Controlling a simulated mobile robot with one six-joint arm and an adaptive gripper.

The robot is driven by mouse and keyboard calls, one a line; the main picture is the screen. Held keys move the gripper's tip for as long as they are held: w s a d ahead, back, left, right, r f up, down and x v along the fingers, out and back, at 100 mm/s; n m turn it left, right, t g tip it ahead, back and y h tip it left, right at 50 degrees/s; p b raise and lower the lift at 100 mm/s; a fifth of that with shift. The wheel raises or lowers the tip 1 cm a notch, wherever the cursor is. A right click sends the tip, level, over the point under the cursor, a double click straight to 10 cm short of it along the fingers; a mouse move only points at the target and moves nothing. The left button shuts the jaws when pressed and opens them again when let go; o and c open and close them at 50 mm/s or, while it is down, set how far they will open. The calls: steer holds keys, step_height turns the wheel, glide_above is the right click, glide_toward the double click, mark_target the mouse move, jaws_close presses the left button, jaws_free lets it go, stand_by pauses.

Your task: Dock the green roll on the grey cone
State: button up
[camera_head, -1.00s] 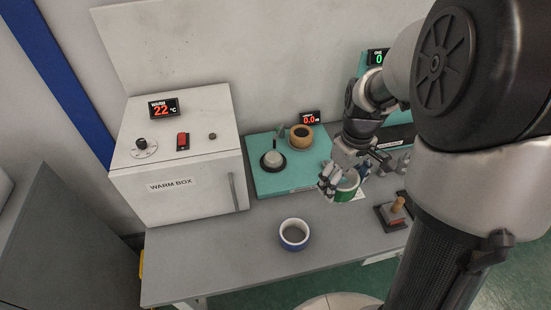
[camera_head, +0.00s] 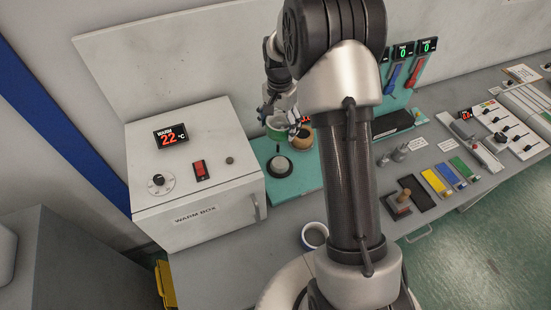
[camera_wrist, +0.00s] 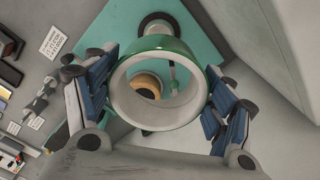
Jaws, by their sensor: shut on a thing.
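The green roll (camera_head: 276,129) is a short ring with a green outside and a pale core. My gripper (camera_head: 284,118) is shut on it and holds it up over the back of the teal plate. In the wrist view the green roll (camera_wrist: 164,43) sits between both blue-padded fingers (camera_wrist: 160,85), its open hole facing the camera. The grey cone (camera_head: 279,164) stands on a dark round base on the teal plate, below the roll in the head view and apart from it. In the wrist view the dark base (camera_wrist: 158,20) shows beyond the roll's upper edge, partly hidden.
A brown roll (camera_head: 301,139) sits on the teal plate (camera_head: 297,185) beside the cone; it also shows through the green roll's hole (camera_wrist: 146,84). The warm box (camera_head: 196,170) stands left. A blue roll (camera_head: 314,235) lies near the table's front, partly behind my arm.

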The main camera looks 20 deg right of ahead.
mark_target(279, 163)
step_height(279, 163, down, 17)
steer(key=shift+f+b, duration=0.1)
steer(key=shift+b, duration=0.5)
steer(key=shift+f+b, duration=0.55)
steer(key=shift+b, duration=0.1)
steer(key=o, duration=1.2)
steer(key=shift+r, duration=0.1)
